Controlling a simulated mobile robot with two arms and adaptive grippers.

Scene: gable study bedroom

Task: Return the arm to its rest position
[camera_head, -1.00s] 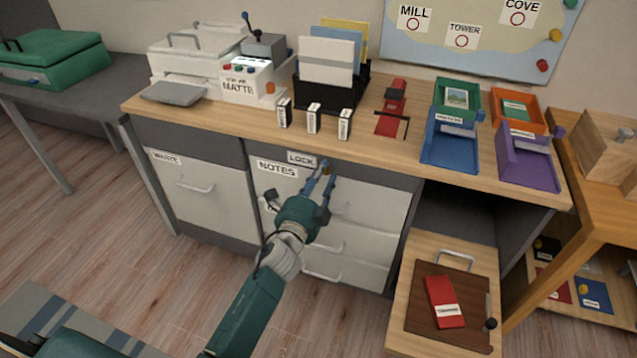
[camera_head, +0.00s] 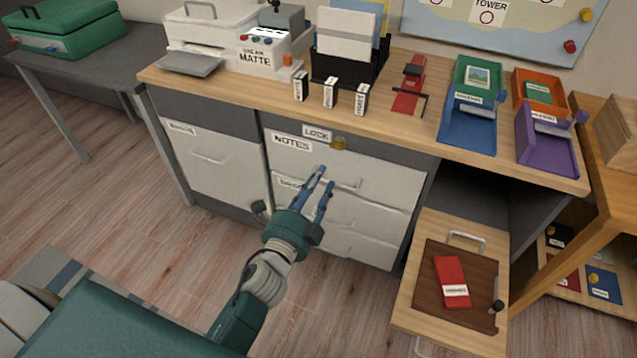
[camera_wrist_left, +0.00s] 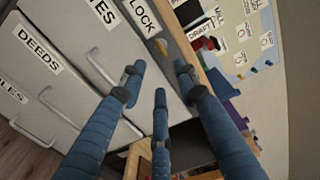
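My left gripper (camera_head: 322,184) is in front of the white drawer unit, below the LOCK label (camera_head: 317,133). Its blue fingers are spread and nothing is between them; the left wrist view shows the same open fingers (camera_wrist_left: 158,80). A brass-coloured lock piece (camera_head: 338,143) sits beside the LOCK label, above and clear of the fingertips; it also shows in the left wrist view (camera_wrist_left: 162,47). The NOTES drawer (camera_head: 385,184) looks shut, and the fingers partly cover the fronts. My right gripper is in neither view.
An open wooden drawer (camera_head: 412,310) juts out at the right, holding a red labelled item (camera_head: 452,282) on a brown board. The desktop (camera_head: 215,85) above carries a printer, small labelled blocks and coloured trays. Open wooden floor (camera_head: 110,215) lies at the left.

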